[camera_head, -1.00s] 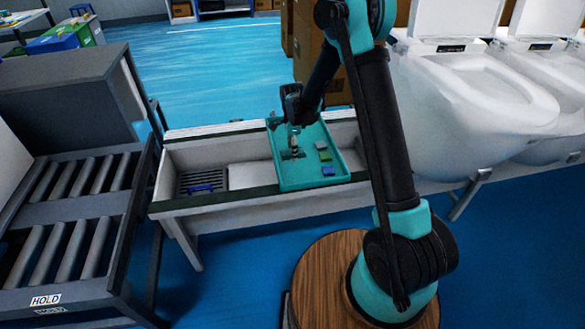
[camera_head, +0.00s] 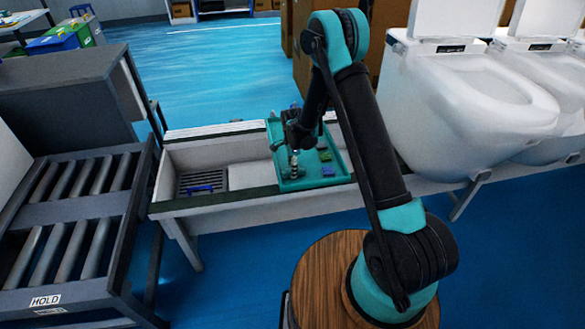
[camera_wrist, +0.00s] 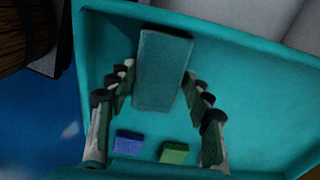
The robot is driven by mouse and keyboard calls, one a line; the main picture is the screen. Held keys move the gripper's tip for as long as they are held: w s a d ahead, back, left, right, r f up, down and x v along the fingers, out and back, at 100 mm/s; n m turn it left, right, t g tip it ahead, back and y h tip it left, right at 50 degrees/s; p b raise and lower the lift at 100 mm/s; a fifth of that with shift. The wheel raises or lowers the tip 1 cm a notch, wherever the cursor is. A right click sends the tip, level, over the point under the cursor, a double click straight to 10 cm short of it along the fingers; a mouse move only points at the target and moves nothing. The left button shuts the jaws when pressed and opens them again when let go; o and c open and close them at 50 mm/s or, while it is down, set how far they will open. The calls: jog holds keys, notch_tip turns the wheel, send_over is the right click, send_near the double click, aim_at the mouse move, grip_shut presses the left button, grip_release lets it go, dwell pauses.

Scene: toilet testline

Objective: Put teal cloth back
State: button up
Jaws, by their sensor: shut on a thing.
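The teal cloth (camera_wrist: 162,70) is a flat teal block between the fingers of my gripper (camera_wrist: 158,88) in the wrist view. My gripper is shut on it, over the teal tray (camera_wrist: 245,75). In the head view my gripper (camera_head: 294,172) points down into the left part of the tray (camera_head: 341,162); the cloth is hard to make out there. I cannot tell whether the cloth touches the tray floor. A blue cloth (camera_wrist: 130,141) and a green cloth (camera_wrist: 174,152) lie in the tray, apart from the held one.
The tray sits across a pale trough (camera_head: 235,208) with a blue-handled item (camera_head: 200,188) at its left. A roller rack (camera_head: 60,215) marked HOLD stands left. White toilets (camera_head: 480,95) stand right. A round wooden top (camera_head: 315,280) is in front.

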jog(key=shift+f, duration=0.1)
jog(key=o, duration=1.1)
notch_tip(320, 180, up, 12)
jog(key=shift+r, duration=0.15)
jog(key=s+d+r+n+t, duration=0.1)
jog(key=s+d+r+n, duration=0.35)
jog(key=d+r, duration=0.4)
jog(key=s+d+n+t, duration=0.1)
jog(key=s+d+n, duration=0.2)
jog(key=s+d, duration=0.3)
jog(key=s+d+r+n+t, duration=0.1)
jog(key=s+d+n, duration=0.3)
jog(key=s, duration=0.5)
jog(key=s+d+r+n+t, duration=0.1)
jog(key=s+d+n, duration=0.2)
jog(key=s+d, duration=0.4)
jog(key=shift+s+d+r, duration=0.2)
jog(key=shift+s+d, duration=0.1)
jog(key=shift+s, duration=0.15)
